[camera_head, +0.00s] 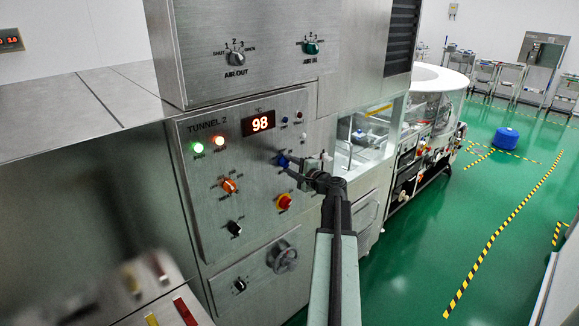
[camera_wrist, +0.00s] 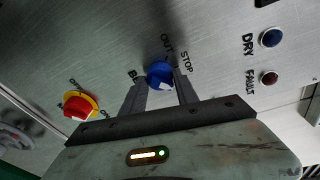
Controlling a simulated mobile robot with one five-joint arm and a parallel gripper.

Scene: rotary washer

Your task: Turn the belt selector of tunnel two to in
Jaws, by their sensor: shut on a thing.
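The tunnel 2 panel (camera_head: 250,215) is a brushed metal face with a red display reading 98. On its upper right is a blue selector knob (camera_head: 283,160). In the wrist view the blue knob (camera_wrist: 158,72) sits between my two fingers, with OUT and STOP printed beside it and a label starting "BE" partly hidden. My gripper (camera_head: 287,165) reaches the panel from the right and is shut on the knob; the fingers also show in the wrist view (camera_wrist: 160,88). A pale mark shows on the knob's lower edge; which position it points to I cannot tell.
Lower down is a handwheel (camera_head: 283,257). The DRY lamp (camera_wrist: 271,37) and FAULT lamp (camera_wrist: 269,78) lie to the right. Green floor is open further right.

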